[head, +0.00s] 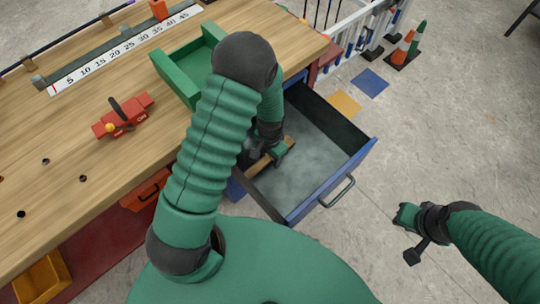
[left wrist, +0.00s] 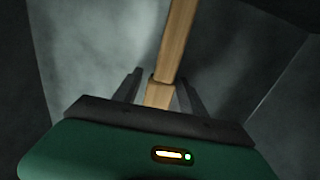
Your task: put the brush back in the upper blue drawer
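The upper blue drawer (head: 331,187) is pulled out from the workbench and open, with a grey floor inside. The brush (head: 262,163) lies low in the drawer near its left side, with a wooden handle showing. My left gripper (head: 270,150) is down inside the drawer at the brush, partly hidden by my arm. In the left wrist view, the wooden handle (left wrist: 175,45) runs between the two dark fingers (left wrist: 160,80), with small gaps at its sides, so the gripper looks open around it. My right gripper (head: 410,232) hangs over the floor right of the drawer; its fingers are unclear.
The workbench (head: 60,130) carries a green tray (head: 180,75), a red plane-like tool (head: 122,116) and a ruler strip (head: 125,48).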

